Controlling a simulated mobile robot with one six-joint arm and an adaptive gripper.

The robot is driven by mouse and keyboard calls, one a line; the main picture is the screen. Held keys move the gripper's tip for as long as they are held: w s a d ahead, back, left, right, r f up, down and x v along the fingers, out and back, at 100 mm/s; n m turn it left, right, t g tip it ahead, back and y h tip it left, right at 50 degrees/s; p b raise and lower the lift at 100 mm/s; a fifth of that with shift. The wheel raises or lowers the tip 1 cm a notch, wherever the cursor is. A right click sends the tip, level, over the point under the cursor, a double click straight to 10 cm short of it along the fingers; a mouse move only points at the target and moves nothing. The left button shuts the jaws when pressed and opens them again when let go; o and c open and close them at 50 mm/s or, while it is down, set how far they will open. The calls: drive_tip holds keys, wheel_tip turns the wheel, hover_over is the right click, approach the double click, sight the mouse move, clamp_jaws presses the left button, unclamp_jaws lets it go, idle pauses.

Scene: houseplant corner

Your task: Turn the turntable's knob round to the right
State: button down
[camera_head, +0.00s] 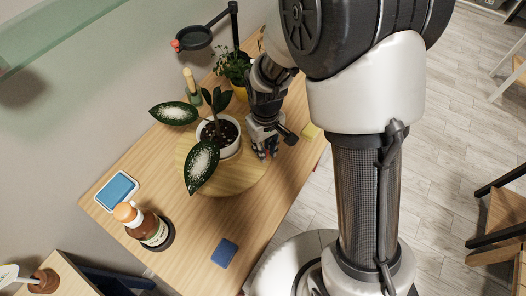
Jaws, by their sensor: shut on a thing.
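The turntable (247,178) is a round, light wooden disc on the wooden table. A white pot (231,150) with dark soil stands on it, holding a plant with large dark green, white-speckled leaves (203,165). My gripper (267,155) reaches down at the turntable's right edge, just right of the pot. Its fingers are shut on the knob, which is mostly hidden between them; only a small reddish bit shows at the fingertips.
A brown bottle (154,232) stands in a dark holder at the front left, near a blue-topped tray (117,190). A blue cloth or sponge (225,253) lies near the front edge. A black-armed magnifier (193,38), a green bottle (192,90) and another potted plant (236,68) stand behind.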

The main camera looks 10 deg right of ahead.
drive_tip(key=shift+w+d+n+p, duration=0.2)
drive_tip(key=shift+w+n+p, duration=0.15)
drive_tip(key=shift+w+n, duration=0.7)
drive_tip(key=shift+w+d+n+p, duration=0.15)
drive_tip(key=shift+w+n+p, duration=0.15)
drive_tip(key=shift+w+n, duration=0.75)
drive_tip(key=shift+w+a+n+p, duration=0.2)
drive_tip(key=shift+w+n+p, duration=0.1)
drive_tip(key=shift+w+n, duration=0.6)
drive_tip(key=shift+w+a+n+p, duration=0.15)
drive_tip(key=shift+w+n+p, duration=0.15)
drive_tip(key=shift+w+n, duration=0.6)
drive_tip(key=shift+w+a+n+p, duration=0.2)
drive_tip(key=shift+w+a+n, duration=0.15)
drive_tip(key=shift+w+n, duration=0.3)
drive_tip(key=shift+w+a+n+p, duration=0.15)
drive_tip(key=shift+w+a+n, duration=0.2)
drive_tip(key=shift+w, duration=0.45)
drive_tip(key=shift+w+a+n+p, duration=0.2)
drive_tip(key=shift+w+a+n, duration=0.1)
drive_tip(key=shift+w+n, duration=0.4)
drive_tip(key=shift+w+a+n+p, duration=0.3)
drive_tip(key=shift+w+a+n, duration=0.9)
drive_tip(key=shift+n, duration=0.2)
drive_tip(key=shift+w+a, duration=0.1)
drive_tip(key=c, duration=1.5)
unclamp_jaws()
drive_tip(key=shift+o, duration=0.2)
